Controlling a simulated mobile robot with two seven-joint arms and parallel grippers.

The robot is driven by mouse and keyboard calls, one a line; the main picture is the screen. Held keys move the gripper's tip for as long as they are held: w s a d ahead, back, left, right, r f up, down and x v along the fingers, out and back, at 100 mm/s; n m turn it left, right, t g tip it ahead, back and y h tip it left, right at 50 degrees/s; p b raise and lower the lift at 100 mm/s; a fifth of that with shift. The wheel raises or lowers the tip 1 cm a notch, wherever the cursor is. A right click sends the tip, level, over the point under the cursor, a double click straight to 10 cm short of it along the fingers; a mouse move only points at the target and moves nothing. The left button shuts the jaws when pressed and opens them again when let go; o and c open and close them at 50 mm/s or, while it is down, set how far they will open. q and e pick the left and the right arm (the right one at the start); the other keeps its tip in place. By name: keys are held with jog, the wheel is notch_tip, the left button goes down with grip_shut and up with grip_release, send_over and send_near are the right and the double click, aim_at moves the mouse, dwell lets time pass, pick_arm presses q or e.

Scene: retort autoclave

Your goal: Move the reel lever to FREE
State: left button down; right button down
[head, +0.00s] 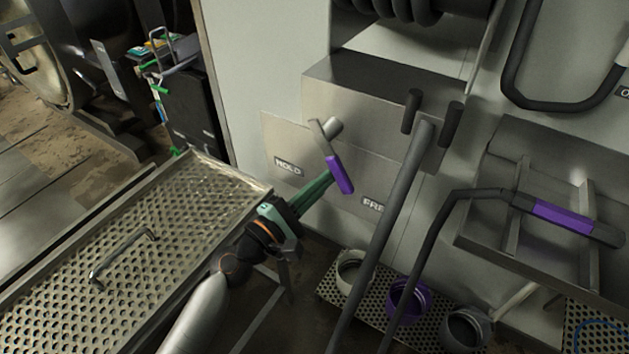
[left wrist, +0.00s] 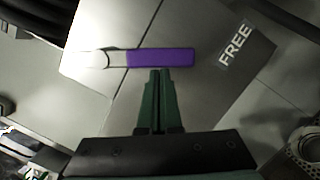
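The reel lever has a pale arm (head: 322,138) and a purple grip (head: 340,174), which also shows in the left wrist view (left wrist: 161,58). It hangs down and slightly right, between the HOLD label (head: 288,167) and the FREE label (head: 373,205). My left gripper (head: 330,174) has its green fingers together, with nothing seen between them. In the left wrist view the fingertips (left wrist: 160,72) are right at the long side of the purple grip, on the HOLD side in the head view; contact is not certain. My right gripper is out of view.
A perforated metal table (head: 190,215) stands at the left, under my left arm. A hose with a purple-banded nozzle (head: 562,216) lies on a metal shelf at the right. A grey hose (head: 385,225) hangs before the panel. Several round holders, one purple (head: 405,298), stand below.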

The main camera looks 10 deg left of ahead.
pick_arm(q)
jog(key=shift+d+r+n, duration=0.1)
jog(key=shift+d+n, duration=0.1)
jog(key=shift+n, duration=0.2)
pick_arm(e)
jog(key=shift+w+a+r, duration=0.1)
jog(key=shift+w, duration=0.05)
